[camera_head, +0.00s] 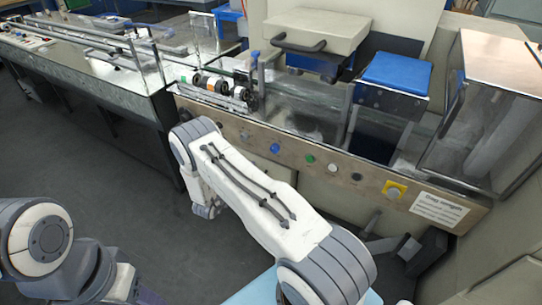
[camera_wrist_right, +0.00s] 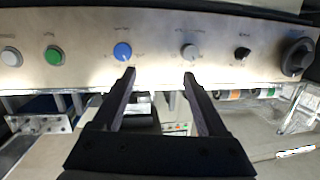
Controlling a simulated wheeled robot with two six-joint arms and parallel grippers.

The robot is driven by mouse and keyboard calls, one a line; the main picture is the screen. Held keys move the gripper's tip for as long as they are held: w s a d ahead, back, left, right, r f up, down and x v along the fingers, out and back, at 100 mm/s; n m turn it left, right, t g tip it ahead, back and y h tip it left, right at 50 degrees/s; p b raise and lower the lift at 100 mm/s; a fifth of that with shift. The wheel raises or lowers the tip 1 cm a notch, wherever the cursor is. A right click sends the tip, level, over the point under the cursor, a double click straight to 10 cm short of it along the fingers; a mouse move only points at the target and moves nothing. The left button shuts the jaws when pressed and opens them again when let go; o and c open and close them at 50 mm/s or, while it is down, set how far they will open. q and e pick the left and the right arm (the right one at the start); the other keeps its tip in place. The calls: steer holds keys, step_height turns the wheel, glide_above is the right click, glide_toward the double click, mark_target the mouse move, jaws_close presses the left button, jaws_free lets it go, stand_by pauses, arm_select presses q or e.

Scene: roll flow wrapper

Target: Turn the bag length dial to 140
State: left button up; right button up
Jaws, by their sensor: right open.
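The wrapper's metal control panel (camera_head: 300,152) runs along the machine front in the head view and across the top of the right wrist view. It carries a blue dial (camera_wrist_right: 122,51), a grey dial (camera_wrist_right: 189,51) and a small black dial (camera_wrist_right: 242,53). Their printed labels are too small to read, so I cannot tell which is the bag length dial. My right gripper (camera_wrist_right: 160,73) is open and empty, its fingertips just below the panel in the right wrist view, one near the blue dial and one near the grey. My left gripper is not in view.
The panel also has a green button (camera_wrist_right: 54,56), a white button (camera_wrist_right: 11,56) and a large black knob (camera_wrist_right: 297,57). Dark floor (camera_head: 105,180) lies open at left.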

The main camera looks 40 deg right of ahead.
mark_target(273, 151)
steer(key=s+d+f+m+g+h, duration=0.1)
steer(key=s+d+f+g+h, duration=0.1)
steer(key=s+d+h, duration=0.15)
steer(key=shift+y, duration=0.35)
steer(key=x, duration=1)
steer(key=shift+s+d+r+p, duration=0.2)
steer(key=shift+s+d+p, duration=0.05)
steer(key=shift+s+p, duration=0.1)
jaws_close()
